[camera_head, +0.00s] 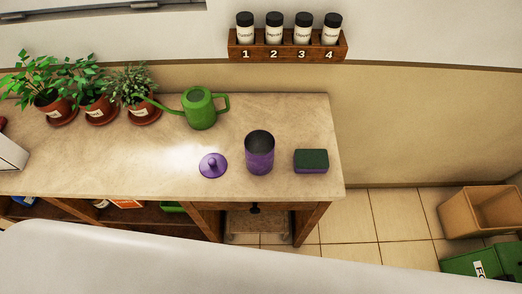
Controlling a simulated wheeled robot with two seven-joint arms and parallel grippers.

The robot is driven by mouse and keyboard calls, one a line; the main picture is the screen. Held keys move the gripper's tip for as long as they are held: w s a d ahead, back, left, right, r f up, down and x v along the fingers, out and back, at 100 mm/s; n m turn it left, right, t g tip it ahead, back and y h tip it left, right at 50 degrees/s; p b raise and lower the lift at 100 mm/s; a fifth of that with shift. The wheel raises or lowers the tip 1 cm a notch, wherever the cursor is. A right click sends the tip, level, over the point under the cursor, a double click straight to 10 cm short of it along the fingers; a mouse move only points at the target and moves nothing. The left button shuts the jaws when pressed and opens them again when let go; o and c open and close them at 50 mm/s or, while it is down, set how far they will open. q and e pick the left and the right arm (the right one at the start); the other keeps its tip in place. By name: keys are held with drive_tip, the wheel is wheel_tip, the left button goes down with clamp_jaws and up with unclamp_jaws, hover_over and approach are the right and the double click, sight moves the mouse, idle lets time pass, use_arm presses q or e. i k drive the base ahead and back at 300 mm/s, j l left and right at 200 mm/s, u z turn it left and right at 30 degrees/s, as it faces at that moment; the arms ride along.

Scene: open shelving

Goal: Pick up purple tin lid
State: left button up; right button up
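The purple tin lid (212,166) lies flat on the light countertop (100,175), its knob pointing up. The open purple tin (260,158) stands upright just to the right of the lid, with a small gap between them. Its dark inside shows from above. Neither of my grippers shows in the head view.
A green watering can (200,108) stands behind the lid. A dark green and purple sponge (311,161) lies right of the tin. Potted plants (98,111) line the back left. A spice rack (288,50) hangs on the wall. The counter's front left is clear.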

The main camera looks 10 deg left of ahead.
sight(213, 165)
drive_tip(key=k+u, duration=0.1)
drive_tip(key=u, duration=0.65)
